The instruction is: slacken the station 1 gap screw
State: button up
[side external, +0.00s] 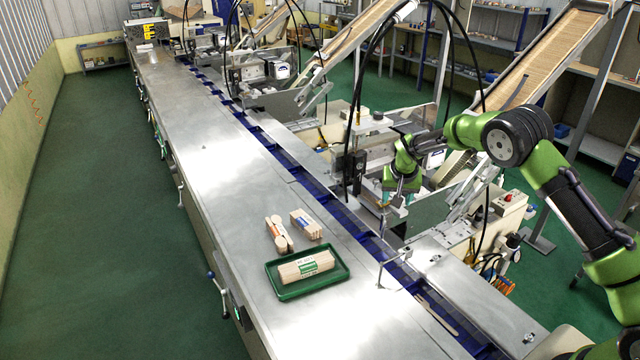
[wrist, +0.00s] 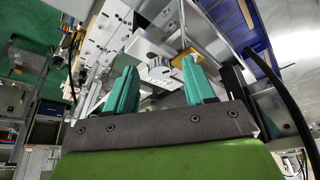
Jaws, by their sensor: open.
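My gripper (wrist: 160,92) is open, its two teal fingers spread apart with nothing held between them. In the side external view my gripper (side external: 397,205) hangs from the green arm at the first wrapping station, beside the blue conveyor channel. In the wrist view a white machine block (wrist: 152,58) with a small rounded part (wrist: 160,73) lies beyond and between the fingertips. A yellow-orange piece (wrist: 189,62) shows close to the right finger. I cannot tell which part is the station 1 gap screw.
A green tray (side external: 273,277) with a bundle of sticks (side external: 306,266) stands on the steel table. Two more bundles (side external: 279,234) (side external: 306,224) lie behind it. A black cable (wrist: 275,85) runs along the right of the wrist view. Station plates and brackets crowd the gripper.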

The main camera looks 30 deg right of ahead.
jog(key=v, duration=1.7)
jog(key=shift+s+f, duration=0.1)
jog(key=s+a+r+n+t+y, duration=0.1)
jog(key=s+a+r, duration=0.2)
jog(key=s, duration=0.7)
jog(key=s+a+r+n+t+y, duration=0.1)
jog(key=s+a+r+y, duration=0.1)
jog(key=s, duration=0.8)
jog(key=s+a+r+n+t+y, duration=0.1)
jog(key=s+a+r, duration=0.3)
jog(key=s, duration=0.6)
jog(key=shift+s+a+r+n+t+y, duration=0.15)
jog(key=shift+s+a+n+t+y, duration=0.15)
jog(key=shift+a+t+y, duration=0.15)
